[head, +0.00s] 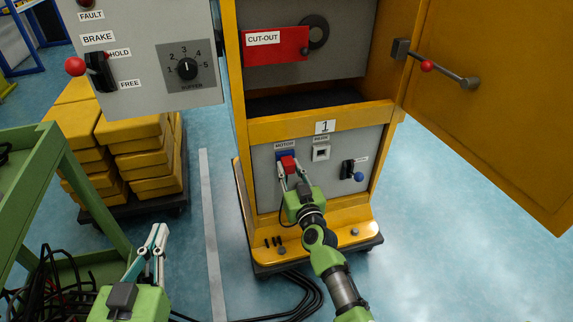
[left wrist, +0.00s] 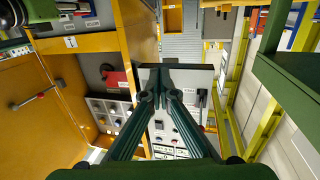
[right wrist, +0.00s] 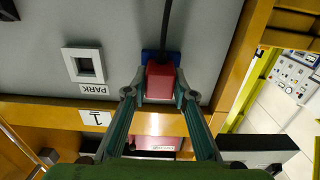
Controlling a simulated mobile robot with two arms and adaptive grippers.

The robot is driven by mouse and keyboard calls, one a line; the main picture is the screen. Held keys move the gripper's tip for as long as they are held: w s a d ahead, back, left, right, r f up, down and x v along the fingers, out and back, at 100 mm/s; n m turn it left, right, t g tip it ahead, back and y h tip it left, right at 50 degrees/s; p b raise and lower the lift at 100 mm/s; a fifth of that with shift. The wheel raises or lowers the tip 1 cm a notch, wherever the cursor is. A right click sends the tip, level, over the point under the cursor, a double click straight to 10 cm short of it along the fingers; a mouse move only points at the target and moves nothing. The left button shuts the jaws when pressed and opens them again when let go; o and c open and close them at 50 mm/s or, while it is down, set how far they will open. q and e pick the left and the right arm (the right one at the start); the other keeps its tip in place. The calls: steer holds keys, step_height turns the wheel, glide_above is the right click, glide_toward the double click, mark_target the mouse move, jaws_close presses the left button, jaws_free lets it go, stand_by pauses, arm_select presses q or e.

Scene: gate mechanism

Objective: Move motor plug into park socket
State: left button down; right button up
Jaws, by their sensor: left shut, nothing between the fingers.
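The red motor plug (head: 288,164) sits at the blue MOTOR socket (head: 282,154) on the grey lower panel. In the right wrist view the plug (right wrist: 160,82) has a dark cable leading off it. My right gripper (right wrist: 160,92) has one finger on each side of the plug and appears shut on it. The park socket (head: 320,153) is a pale square frame with an empty dark opening, right of the plug in the head view; it also shows in the right wrist view (right wrist: 85,64). My left gripper (head: 157,236) is shut and empty, away from the panel.
A blue-knobbed lever (head: 355,172) stands right of the sockets. The yellow cabinet door (head: 500,95) hangs open at right. A green cart (head: 60,165) is near my left arm. Black cables (head: 300,292) lie on the floor before the cabinet.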

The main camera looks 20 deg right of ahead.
mark_target(290, 170)
arm_select(q)
steer(key=shift+w+r, duration=0.1)
steer(key=shift+r, duration=0.05)
steer(key=shift+s+a+f+g, duration=0.1)
steer(key=shift+f+g, duration=0.15)
steer(key=shift+f, duration=0.25)
steer(key=shift+s+a+f+g, duration=0.1)
steer(key=shift+f+g, duration=0.15)
steer(key=shift+f, duration=0.25)
arm_select(e)
steer(key=shift+s, duration=0.3)
steer(key=shift+s, duration=0.1)
steer(key=shift+s+p, duration=0.4)
steer(key=shift+p, duration=0.05)
steer(key=shift+s, duration=0.45)
steer(key=shift+s+p, duration=0.75)
steer(key=shift+s, duration=0.4)
arm_select(q)
steer(key=s+a+f+g+y, duration=0.2)
steer(key=s+f+g, duration=0.3)
steer(key=f, duration=0.5)
steer(key=shift+s+a+g, duration=0.3)
steer(key=shift+a+g, duration=0.1)
arm_select(e)
steer(key=shift+s, duration=0.2)
steer(key=shift+d, duration=0.15)
